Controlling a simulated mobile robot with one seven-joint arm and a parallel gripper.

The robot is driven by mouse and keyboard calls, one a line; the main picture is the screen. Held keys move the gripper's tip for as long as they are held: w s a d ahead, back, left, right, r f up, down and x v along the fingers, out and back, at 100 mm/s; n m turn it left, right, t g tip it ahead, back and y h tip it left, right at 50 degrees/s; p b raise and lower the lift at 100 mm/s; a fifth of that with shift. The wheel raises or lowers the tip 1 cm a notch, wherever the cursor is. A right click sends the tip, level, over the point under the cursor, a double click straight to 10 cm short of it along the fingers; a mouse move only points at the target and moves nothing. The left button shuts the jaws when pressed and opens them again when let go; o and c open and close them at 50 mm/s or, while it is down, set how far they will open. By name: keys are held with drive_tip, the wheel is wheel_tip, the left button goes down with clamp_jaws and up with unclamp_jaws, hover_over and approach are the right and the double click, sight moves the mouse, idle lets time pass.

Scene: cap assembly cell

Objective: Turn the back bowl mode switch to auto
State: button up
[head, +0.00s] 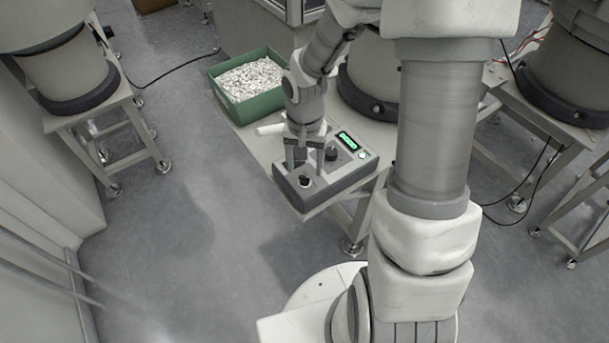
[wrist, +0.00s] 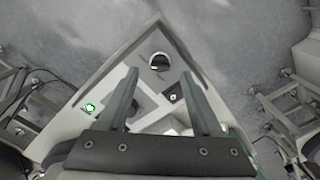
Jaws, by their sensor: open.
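A grey control box (head: 342,180) sits at the near end of the work table. It carries a dark round knob (head: 305,181) by its near left corner, and a second dark knob (head: 332,154) farther back. The frames do not let me read the mode labels or which way a pointer faces. My gripper (head: 304,169) is open over the box, pointing down. In the wrist view the near-corner knob (wrist: 159,62) shows just past and between the open fingertips (wrist: 160,73), with no visible contact.
The box has a green display (head: 347,141) and a lit green button (head: 362,155). A green bin (head: 226,92) of small white parts stands behind my gripper on the table. Large feeder bowls on stands are at the left, behind and right. Grey floor is clear at left.

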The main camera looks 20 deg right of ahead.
sight(304, 176)
drive_tip(key=shift+f+b, duration=0.3)
drive_tip(key=shift+f, duration=1.6)
clamp_jaws()
